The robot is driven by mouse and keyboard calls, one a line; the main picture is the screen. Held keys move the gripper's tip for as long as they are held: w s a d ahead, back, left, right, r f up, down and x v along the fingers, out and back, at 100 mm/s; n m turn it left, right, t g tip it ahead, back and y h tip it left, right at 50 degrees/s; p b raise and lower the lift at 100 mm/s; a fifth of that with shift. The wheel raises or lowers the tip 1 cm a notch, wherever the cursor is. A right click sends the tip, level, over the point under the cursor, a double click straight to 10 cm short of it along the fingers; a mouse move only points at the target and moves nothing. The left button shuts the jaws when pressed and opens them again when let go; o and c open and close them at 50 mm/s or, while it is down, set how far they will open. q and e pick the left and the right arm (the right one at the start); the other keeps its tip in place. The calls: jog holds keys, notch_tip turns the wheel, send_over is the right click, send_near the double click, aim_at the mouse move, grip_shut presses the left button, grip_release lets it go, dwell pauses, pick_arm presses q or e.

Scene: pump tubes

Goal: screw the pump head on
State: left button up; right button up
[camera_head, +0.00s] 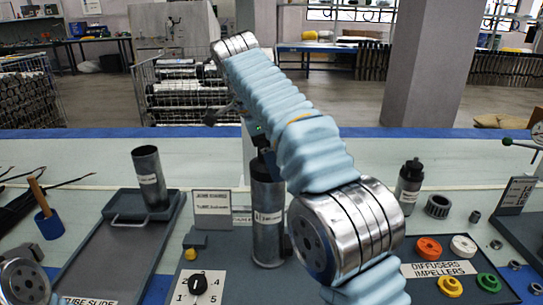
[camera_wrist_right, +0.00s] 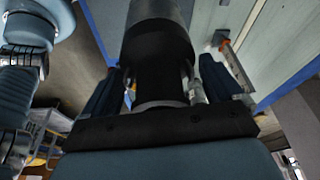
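A dark grey tube (camera_head: 268,222) with a white label stands upright at the middle of the bench, partly hidden by my right arm. A black pump head (camera_head: 263,168) sits at its top; whether its thread is seated cannot be told. My right gripper (camera_head: 262,140) is over it, mostly hidden behind my arm. My left gripper is not in view; only a left arm joint shows at the lower left.
A second grey tube (camera_head: 151,178) stands on the tube slide tray (camera_head: 112,235). A black-capped bottle (camera_head: 410,185) stands right of my arm. Coloured rings lie on the diffusers and impellers board (camera_head: 418,283). A numbered dial (camera_head: 199,285) and a small sign (camera_head: 212,203) are near the tube.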

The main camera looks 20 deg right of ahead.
dwell(0.3)
jog(key=n+t+b, duration=0.1)
jog(key=n, duration=0.4)
jog(key=shift+w, duration=0.15)
jog(key=n+t, duration=0.1)
jog(key=n, duration=0.2)
jog(key=shift+w+a+n+y, duration=0.1)
jog(key=shift+n+y, duration=0.3)
jog(key=n, duration=0.3)
jog(key=n+t+y+p, duration=0.1)
jog(key=n, duration=0.1)
jog(key=shift+w+a+n, duration=0.1)
jog(key=shift+w+n, duration=0.05)
jog(key=shift+n, duration=0.25)
jog(key=n, duration=0.2)
jog(key=n+y, duration=0.1)
jog(key=shift+a+n+t, duration=0.2)
jog(key=shift+n+t, duration=0.1)
jog(key=shift+n, duration=0.1)
jog(key=c, duration=0.9)
jog(key=shift+d+m+h, duration=0.2)
jog(key=shift+m+h, duration=0.1)
jog(key=shift+m, duration=1.5)
jog(key=shift+c, duration=0.2)
jog(key=m, duration=0.3)
jog(key=shift+d+g+h, duration=0.1)
jog(key=shift+g+h, duration=0.3)
